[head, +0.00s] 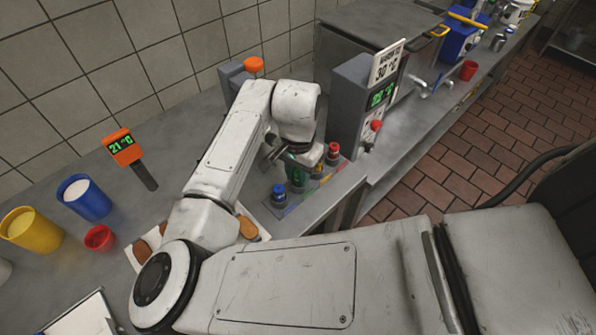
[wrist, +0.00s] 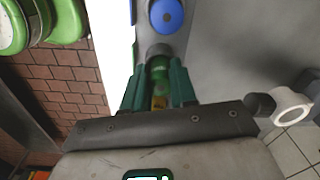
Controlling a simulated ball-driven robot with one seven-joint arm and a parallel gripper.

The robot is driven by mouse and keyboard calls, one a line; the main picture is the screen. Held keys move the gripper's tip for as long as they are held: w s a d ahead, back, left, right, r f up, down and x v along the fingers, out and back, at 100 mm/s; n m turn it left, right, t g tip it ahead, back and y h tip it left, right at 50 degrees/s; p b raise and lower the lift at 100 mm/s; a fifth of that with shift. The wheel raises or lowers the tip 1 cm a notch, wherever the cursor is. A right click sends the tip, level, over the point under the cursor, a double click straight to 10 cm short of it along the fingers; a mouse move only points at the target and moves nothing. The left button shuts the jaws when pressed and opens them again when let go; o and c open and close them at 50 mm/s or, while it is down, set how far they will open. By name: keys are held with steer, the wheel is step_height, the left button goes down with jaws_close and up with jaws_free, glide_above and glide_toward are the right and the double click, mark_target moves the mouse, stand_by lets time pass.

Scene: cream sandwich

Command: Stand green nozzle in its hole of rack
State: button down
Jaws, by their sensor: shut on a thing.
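My gripper (wrist: 158,82), with dark teal fingers, is shut on the green nozzle (wrist: 158,66) in the wrist view. In the head view my gripper (head: 296,178) points down over the rack, and the green nozzle is largely hidden by the fingers and wrist. The grey rack (wrist: 156,48) shows just past the fingertips. A blue nozzle (head: 279,196) stands at its near left; it also shows in the wrist view (wrist: 166,15). A red nozzle (head: 333,151) stands at the right. I cannot tell whether the green nozzle is in its hole.
A grey machine with a green display (head: 365,105) stands close right of the gripper. An orange thermometer (head: 124,148), blue cup (head: 84,197), yellow cup (head: 29,230) and small red cup (head: 99,238) are at the left. The counter between thermometer and arm is clear.

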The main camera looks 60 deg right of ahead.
mark_target(298, 173)
steer(key=shift+f, duration=0.15)
steer(key=c, duration=0.9)
jaws_free()
step_height(298, 173, up, 12)
steer(key=shift+r+b, duration=0.15)
steer(key=shift+b, duration=0.2)
